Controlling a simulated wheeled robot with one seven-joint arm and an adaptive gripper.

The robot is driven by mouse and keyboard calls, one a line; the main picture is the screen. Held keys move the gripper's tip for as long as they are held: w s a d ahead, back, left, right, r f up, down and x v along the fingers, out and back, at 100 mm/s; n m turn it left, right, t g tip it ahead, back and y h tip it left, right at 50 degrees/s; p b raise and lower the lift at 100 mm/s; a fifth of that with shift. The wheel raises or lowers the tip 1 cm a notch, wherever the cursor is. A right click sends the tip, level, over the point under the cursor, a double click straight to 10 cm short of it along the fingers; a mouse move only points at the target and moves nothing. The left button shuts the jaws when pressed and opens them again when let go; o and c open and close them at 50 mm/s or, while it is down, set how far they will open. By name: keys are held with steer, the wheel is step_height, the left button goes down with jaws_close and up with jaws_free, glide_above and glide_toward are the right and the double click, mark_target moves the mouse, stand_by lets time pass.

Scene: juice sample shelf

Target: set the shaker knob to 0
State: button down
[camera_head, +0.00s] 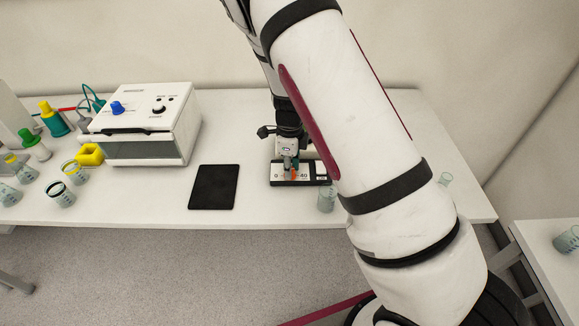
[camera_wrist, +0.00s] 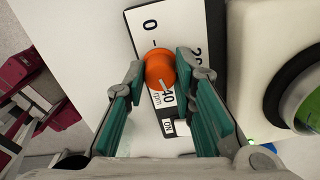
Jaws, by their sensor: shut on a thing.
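The shaker's front panel (camera_wrist: 185,22) is white with a black border and fills the upper middle of the wrist view. It carries the marks 0, 20 and 40 rpm and an ON label. The orange knob (camera_wrist: 160,72) sits on this panel, and its pale pointer line points toward the 40 mark. My gripper (camera_wrist: 161,65) has its teal fingers on either side of the knob, shut on it. In the head view, my gripper (camera_head: 290,162) reaches down at the shaker's panel (camera_head: 312,180), and a bit of orange shows there.
A round green-topped vessel (camera_wrist: 300,105) stands close on the right in the wrist view. In the head view, a black pad (camera_head: 214,187) lies left of the shaker and a glass beaker (camera_head: 326,200) stands just right. A white boxy device (camera_head: 150,120) stands farther left.

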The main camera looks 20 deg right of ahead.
steer(key=n, duration=0.4)
steer(key=shift+n, duration=0.3)
steer(key=n, duration=0.4)
steer(key=shift+n+b, duration=0.3)
steer(key=shift+b, duration=0.1)
steer(key=n, duration=0.4)
steer(key=shift+n, duration=0.3)
steer(key=n, duration=0.3)
steer(key=shift+n+b, duration=0.3)
steer(key=n, duration=0.4)
steer(key=shift+n, duration=0.3)
steer(key=n, duration=0.3)
steer(key=shift+n+b, duration=0.3)
steer(key=n, duration=0.4)
steer(key=shift+d+n, duration=0.1)
steer(key=shift+n, duration=1.9)
